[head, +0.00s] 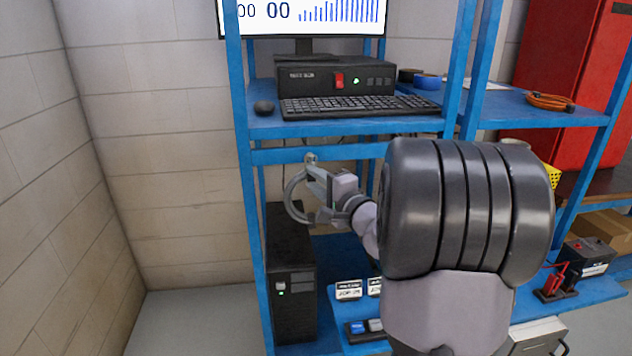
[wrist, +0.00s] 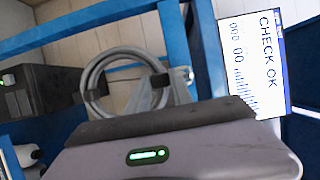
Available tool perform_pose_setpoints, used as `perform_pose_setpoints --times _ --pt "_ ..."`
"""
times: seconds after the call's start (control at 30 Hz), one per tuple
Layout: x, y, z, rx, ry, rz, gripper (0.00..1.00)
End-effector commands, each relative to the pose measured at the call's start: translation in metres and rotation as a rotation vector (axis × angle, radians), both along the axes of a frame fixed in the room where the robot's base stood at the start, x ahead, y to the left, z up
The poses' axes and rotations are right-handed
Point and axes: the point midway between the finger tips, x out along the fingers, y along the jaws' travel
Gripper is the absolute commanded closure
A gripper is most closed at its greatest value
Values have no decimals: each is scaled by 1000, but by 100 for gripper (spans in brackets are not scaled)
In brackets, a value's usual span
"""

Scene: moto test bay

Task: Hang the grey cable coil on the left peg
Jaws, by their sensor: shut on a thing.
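The grey cable coil (head: 291,203) hangs roughly upright below the blue crossbar under the keyboard shelf. My gripper (head: 318,182) is shut on its right side. In the wrist view the coil (wrist: 88,80) shows as a ring with black ties, in front of the blue frame, beyond my gripper's body. A small pale round piece (head: 310,158), perhaps the end of a peg, shows on the crossbar just above the coil's top. I cannot tell whether the coil is around it or only in front of it. My arm hides the crossbar further right.
A black computer tower (head: 290,270) stands below and behind the coil. An orange cable coil (head: 549,101) lies on the right shelf. The space left of the frame is free.

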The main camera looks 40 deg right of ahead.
Motion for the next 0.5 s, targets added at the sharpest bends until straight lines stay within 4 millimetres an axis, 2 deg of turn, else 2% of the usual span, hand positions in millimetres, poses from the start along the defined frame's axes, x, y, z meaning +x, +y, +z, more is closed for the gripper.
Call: perform_pose_setpoints --times 0.27,0.3,0.4,0.5 --pt "0 0 1 0 -1 0 100" --pt "0 0 1 0 -1 0 69" --pt "0 0 1 0 -1 0 50" --pt "0 0 1 0 -2 0 48"
